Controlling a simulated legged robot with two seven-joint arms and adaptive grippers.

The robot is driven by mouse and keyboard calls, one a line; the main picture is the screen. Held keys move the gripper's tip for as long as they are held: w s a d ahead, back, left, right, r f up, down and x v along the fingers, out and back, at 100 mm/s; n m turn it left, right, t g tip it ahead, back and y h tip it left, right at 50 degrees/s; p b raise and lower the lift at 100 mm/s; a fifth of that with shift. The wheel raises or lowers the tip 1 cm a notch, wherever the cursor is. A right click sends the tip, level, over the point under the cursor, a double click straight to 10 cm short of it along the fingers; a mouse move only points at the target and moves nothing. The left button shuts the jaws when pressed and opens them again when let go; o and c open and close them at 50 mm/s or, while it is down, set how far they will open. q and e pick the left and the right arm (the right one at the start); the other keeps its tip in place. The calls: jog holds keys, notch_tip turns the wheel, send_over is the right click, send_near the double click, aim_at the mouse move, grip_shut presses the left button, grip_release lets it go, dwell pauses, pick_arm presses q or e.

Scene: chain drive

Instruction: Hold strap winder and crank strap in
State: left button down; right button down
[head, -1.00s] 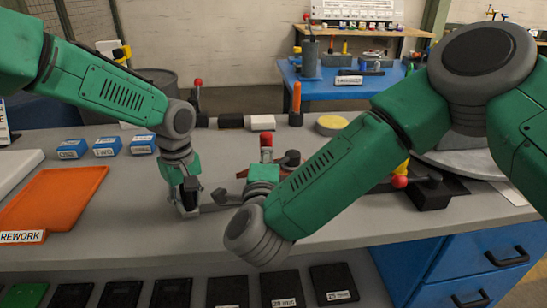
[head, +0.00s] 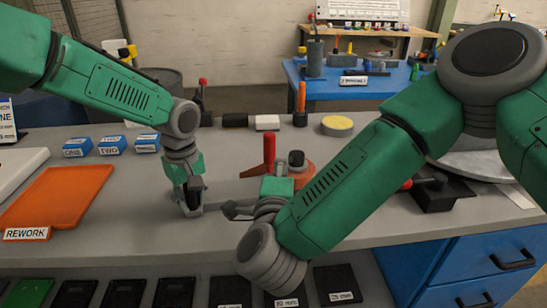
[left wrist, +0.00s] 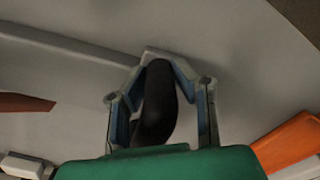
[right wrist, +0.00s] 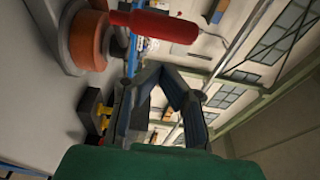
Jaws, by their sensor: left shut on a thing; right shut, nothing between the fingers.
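The strap winder shows in the head view as an orange drum (head: 303,174) with a black knob on top and an upright red crank handle (head: 269,152) at its left. The right wrist view shows its orange drum (right wrist: 89,40) on a grey base, with the red handle (right wrist: 160,26) close by. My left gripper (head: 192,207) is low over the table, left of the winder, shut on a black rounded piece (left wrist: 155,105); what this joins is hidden. My right gripper (head: 230,210) is shut and empty, in front of the winder and apart from the red handle. My right arm hides part of the winder.
An orange REWORK tray (head: 62,197) and blue labelled boxes (head: 112,145) lie at the left. A yellow disc (head: 337,125) and small blocks stand behind the winder. A black box with a red-tipped lever (head: 438,192) is at the right.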

jog(key=a, duration=1)
jog(key=shift+s+a, duration=0.15)
jog(key=shift+s, duration=0.1)
